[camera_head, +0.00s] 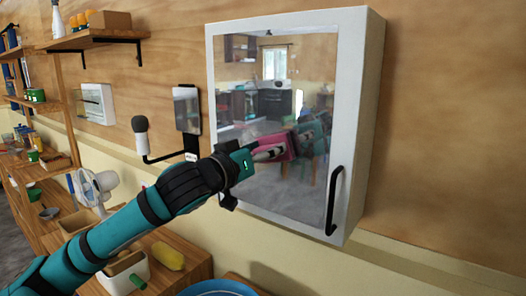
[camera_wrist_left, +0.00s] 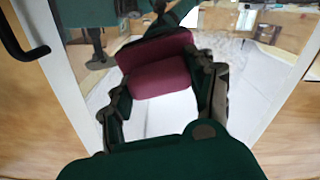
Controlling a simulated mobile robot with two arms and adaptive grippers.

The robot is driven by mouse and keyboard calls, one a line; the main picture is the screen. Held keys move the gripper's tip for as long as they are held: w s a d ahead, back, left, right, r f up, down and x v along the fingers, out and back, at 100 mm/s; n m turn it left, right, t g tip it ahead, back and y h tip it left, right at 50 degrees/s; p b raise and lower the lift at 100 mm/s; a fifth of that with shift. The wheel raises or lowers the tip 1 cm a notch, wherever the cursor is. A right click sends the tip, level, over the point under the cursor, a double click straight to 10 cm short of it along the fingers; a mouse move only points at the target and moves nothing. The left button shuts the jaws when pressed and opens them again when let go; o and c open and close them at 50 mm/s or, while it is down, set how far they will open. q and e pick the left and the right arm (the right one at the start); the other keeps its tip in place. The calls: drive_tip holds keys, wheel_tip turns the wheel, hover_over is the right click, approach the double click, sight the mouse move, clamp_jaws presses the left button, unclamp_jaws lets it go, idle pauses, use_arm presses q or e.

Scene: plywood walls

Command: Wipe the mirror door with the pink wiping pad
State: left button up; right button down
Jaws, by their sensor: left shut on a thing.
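The mirror door (camera_head: 250,95) is the front of a white wall cabinet, with a pale frame and a black handle (camera_head: 334,200) at its right edge. My left gripper (camera_head: 268,153) is in front of the lower middle of the mirror, shut on the pink wiping pad (camera_head: 279,146). In the left wrist view the pad (camera_wrist_left: 163,79) sits between the two fingers (camera_wrist_left: 162,95). Its reflection lies directly beyond it, so the pad is at or very close to the glass; I cannot tell if it touches. My right gripper is not in view.
A wall holder with a microphone-like object (camera_head: 140,130) and a dark screen (camera_head: 186,108) is left of the cabinet. Shelves (camera_head: 90,40), a white fan (camera_head: 92,187) and a wooden counter (camera_head: 185,258) with a yellow item (camera_head: 167,256) stand left. The wall right of the cabinet is bare.

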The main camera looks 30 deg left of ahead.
use_arm(q)
drive_tip(key=shift+w, duration=0.25)
drive_tip(key=shift+w+a+p, duration=0.2)
drive_tip(key=shift+w+a, duration=0.05)
drive_tip(key=shift+a, duration=1.65)
drive_tip(key=shift+w+a+p, duration=0.15)
drive_tip(key=shift+w+a, duration=0.15)
drive_tip(key=shift+a, duration=1.55)
drive_tip(key=shift+w+a+p, duration=0.2)
drive_tip(key=shift+w+a, duration=0.05)
drive_tip(key=shift+a, duration=1.65)
drive_tip(key=shift+d+r, duration=0.1)
